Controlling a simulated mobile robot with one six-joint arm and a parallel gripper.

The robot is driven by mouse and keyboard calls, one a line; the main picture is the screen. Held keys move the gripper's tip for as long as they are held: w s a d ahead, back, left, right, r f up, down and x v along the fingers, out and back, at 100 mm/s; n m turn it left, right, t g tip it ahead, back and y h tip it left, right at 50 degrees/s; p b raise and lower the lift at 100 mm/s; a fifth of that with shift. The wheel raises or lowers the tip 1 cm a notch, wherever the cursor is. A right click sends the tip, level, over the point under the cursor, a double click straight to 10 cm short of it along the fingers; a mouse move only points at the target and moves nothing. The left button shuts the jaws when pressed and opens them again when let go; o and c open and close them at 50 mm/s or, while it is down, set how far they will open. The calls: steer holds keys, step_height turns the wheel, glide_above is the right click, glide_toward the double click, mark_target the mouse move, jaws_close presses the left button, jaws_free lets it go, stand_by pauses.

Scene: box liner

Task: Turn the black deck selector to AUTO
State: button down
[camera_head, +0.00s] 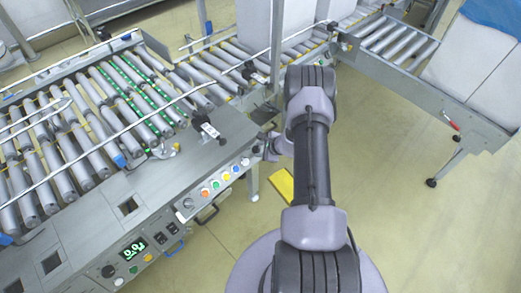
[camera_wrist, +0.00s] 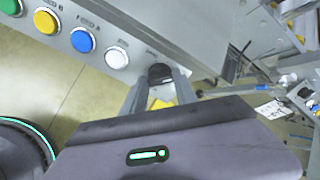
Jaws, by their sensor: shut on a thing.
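The black deck selector (camera_wrist: 160,72) is a small dark knob at the end of the button row on the grey panel. In the wrist view it sits between the tips of my gripper (camera_wrist: 161,80), which is shut on it. Its pointer and position marks are too small or hidden to read. In the head view my gripper (camera_head: 268,148) reaches the right end of the panel's front face, and the selector is mostly hidden there.
Beside the selector are white (camera_wrist: 117,57), blue (camera_wrist: 82,39), yellow (camera_wrist: 46,21) and green (camera_wrist: 10,5) buttons. Roller conveyors (camera_head: 90,130) lie behind the panel. Open floor (camera_head: 390,190) is at right.

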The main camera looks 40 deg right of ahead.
steer(key=c, duration=1.2)
jaws_free()
steer(key=shift+c, duration=0.2)
steer(key=p+v, duration=0.5)
steer(key=v, duration=1.2)
steer(key=shift+s, duration=0.2)
steer(key=shift+r, duration=0.2)
